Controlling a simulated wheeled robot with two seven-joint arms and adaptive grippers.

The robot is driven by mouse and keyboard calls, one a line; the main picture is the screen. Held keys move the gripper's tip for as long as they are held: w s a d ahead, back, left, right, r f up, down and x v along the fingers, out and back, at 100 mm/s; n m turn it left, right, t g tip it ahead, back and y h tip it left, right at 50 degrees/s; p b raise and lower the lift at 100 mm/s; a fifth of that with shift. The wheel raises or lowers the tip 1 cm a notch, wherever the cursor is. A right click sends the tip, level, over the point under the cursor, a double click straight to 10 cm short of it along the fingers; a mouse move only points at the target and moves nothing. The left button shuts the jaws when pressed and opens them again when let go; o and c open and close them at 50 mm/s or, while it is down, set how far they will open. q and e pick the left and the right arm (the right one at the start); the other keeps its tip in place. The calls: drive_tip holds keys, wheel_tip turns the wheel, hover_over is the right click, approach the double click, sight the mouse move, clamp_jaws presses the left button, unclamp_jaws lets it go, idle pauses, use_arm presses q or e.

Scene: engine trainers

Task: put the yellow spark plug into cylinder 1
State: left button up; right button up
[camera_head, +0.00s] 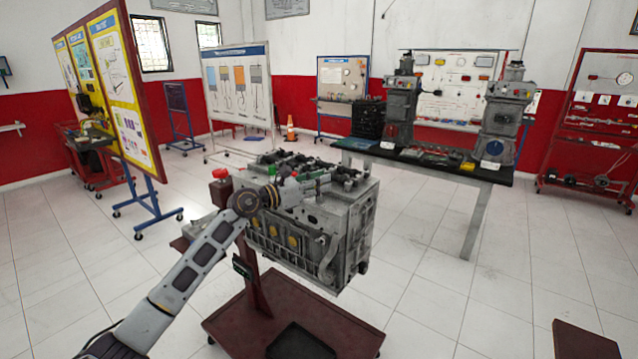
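The grey engine block (335,228) stands on a dark red trolley stand (240,325) in the middle of the view. My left arm comes in from the lower left, and my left gripper (306,186) is over the near top edge of the engine. Its fingers are small and blend with the engine parts, so I cannot tell whether they are open or hold anything. I cannot make out the yellow spark plug. The opening of cylinder 1 cannot be told apart among the dark parts on top. My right gripper is not in view.
A red-topped part (221,174) is left of the gripper and a small green part (271,170) is behind it. A dark bench (440,172) with two grey machines stands behind on the right. A yellow display board (120,85) is at left.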

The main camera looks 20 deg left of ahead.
use_arm(q)
drive_tip(key=o, duration=0.4)
drive_tip(key=shift+o, duration=0.2)
drive_tip(key=v, duration=1.2)
idle(0.4)
drive_tip(key=shift+r, duration=0.1)
idle(0.5)
